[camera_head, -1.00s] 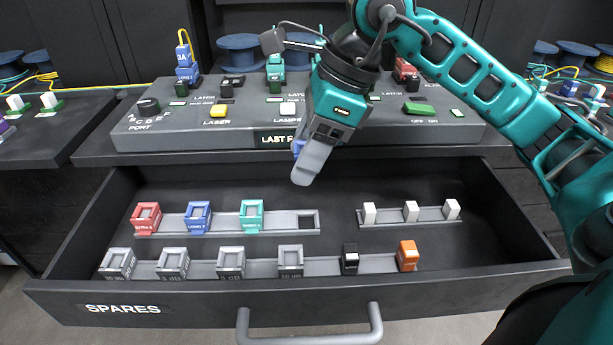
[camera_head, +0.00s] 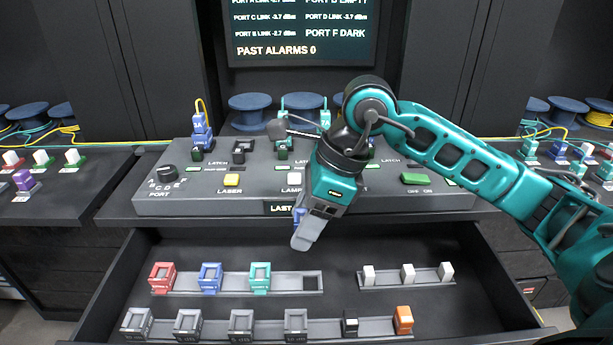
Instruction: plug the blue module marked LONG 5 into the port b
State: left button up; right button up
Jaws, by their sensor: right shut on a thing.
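My right gripper (camera_head: 304,236) points down over the front edge of the console, above the open drawer. It is shut on a blue module (camera_head: 298,216), mostly hidden behind the fingers; its marking cannot be read. Another blue module (camera_head: 210,277) stands in the drawer's back rail, between a red module (camera_head: 162,277) and a teal module (camera_head: 260,277). The slot at that rail's right end (camera_head: 312,283) is empty. The ports are along the back of the console (camera_head: 150,204); I cannot tell which is port b, and my right arm hides part of the row. My left gripper is not in view.
The drawer also holds several grey modules (camera_head: 187,325), a black one (camera_head: 350,325), an orange one (camera_head: 403,320) and white pieces (camera_head: 408,273). A blue plug (camera_head: 201,130) with a yellow fibre stands at the console's back left. The screen (camera_head: 300,32) shows PAST ALARMS 0.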

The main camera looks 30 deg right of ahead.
jog(key=f, duration=0.2)
jog(key=s+f+p, duration=0.1)
jog(key=f, duration=0.1)
jog(key=shift+s+d, duration=0.1)
jog(key=shift+f+b, duration=0.45)
jog(key=shift+f, duration=0.8)
jog(key=shift+f+b, duration=1.3)
jog(key=shift+f, duration=0.45)
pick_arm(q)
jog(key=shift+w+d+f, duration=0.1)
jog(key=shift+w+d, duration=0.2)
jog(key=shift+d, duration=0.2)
pick_arm(e)
jog(key=shift+f, duration=0.1)
pick_arm(q)
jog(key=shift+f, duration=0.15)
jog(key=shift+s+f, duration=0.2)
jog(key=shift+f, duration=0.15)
jog(key=shift+b, duration=0.3)
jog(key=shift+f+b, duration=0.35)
